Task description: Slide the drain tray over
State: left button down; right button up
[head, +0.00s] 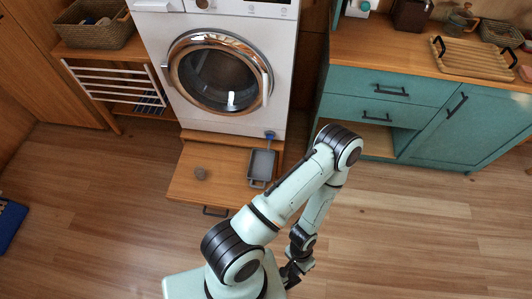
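The drain tray (262,165), a small dark grey rectangular tray, lies on the wooden board (215,190) in front of the washing machine (222,70). It is near the board's right side. A small blue thing (270,135) is at its far end. My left gripper (292,274) hangs low at the bottom of the head view, nearer to me than the tray and apart from it. Its fingers are small and dark, and I cannot tell whether they are open. My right gripper is not in view.
The board has a dark front handle (215,211). Teal cabinets (390,100) with a wooden top stand at right. A drying rack (115,85) is at left. Floor at right is clear.

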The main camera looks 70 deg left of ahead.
aim_at(260, 166)
jog(key=i+u, duration=0.15)
jog(key=u, duration=0.25)
jog(key=i+u, duration=0.15)
jog(key=u, duration=0.3)
jog(key=i+u, duration=0.15)
jog(key=u, duration=0.25)
jog(key=i+l+u, duration=0.1)
jog(key=u, duration=0.35)
jog(key=i+l+u, duration=0.1)
jog(key=u, duration=0.3)
jog(key=i+l+u, duration=0.1)
jog(key=u, duration=0.3)
jog(key=i+l+u, duration=0.15)
jog(key=u, duration=0.2)
jog(key=l+u, duration=0.15)
jog(key=u, duration=0.25)
jog(key=i+l+u, duration=0.15)
jog(key=u, duration=0.2)
jog(key=l+u, duration=0.4)
jog(key=i+l+u, duration=0.15)
jog(key=l+u, duration=0.35)
jog(key=l, duration=0.15)
jog(key=i, duration=0.5)
